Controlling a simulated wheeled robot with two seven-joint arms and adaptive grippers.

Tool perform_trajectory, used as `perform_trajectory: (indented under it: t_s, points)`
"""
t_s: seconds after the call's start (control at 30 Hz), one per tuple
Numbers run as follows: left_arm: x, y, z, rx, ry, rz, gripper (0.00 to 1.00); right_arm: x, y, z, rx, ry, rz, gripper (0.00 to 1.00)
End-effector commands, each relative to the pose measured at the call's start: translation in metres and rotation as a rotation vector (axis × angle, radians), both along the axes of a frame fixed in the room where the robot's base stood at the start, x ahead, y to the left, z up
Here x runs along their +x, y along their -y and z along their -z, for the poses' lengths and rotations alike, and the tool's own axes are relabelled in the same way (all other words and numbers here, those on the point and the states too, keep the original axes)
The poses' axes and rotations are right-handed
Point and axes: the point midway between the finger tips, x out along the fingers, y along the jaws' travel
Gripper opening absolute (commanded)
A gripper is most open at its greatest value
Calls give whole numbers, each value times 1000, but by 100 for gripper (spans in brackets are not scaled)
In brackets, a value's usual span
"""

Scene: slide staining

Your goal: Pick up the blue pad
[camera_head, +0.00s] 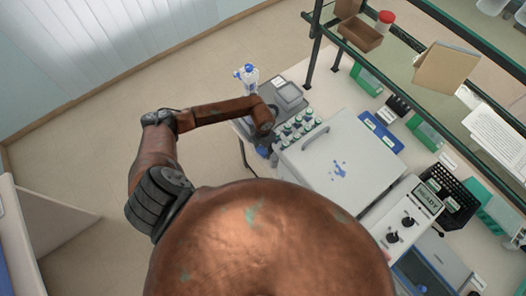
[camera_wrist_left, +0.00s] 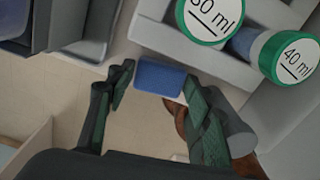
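The blue pad (camera_wrist_left: 160,77) is a small flat block in the left wrist view, beside a grey rack. My left gripper (camera_wrist_left: 160,85) has its two dark green fingers spread, one on each side of the pad. A slight gap shows at the left finger; the right fingertip is very near or touching the pad's right end. In the head view my left gripper (camera_head: 265,147) is low at the bench's left edge, next to the bottle rack, and the pad cannot be made out there. My right gripper is not in view.
Bottles with green-rimmed caps (camera_wrist_left: 290,55) stand in the rack close to the right finger. In the head view, the white box (camera_head: 350,150) is right of the rack; a grey container (camera_head: 289,94) and blue-topped bottle (camera_head: 247,78) stand behind the gripper. A shelf overhangs the back.

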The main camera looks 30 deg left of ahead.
Motion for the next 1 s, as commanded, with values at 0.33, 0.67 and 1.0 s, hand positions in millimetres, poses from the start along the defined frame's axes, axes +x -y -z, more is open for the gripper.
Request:
perform_trajectory:
  t_s: [0.33, 0.67, 1.0]
  points:
    - [0, -1, 0, 0, -1, -1, 33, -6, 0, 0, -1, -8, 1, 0]
    - [2, -2, -32, 3, 5, 0, 33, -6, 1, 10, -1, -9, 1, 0]
    - [1, -1, -90, 1, 2, -1, 33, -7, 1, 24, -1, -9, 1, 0]
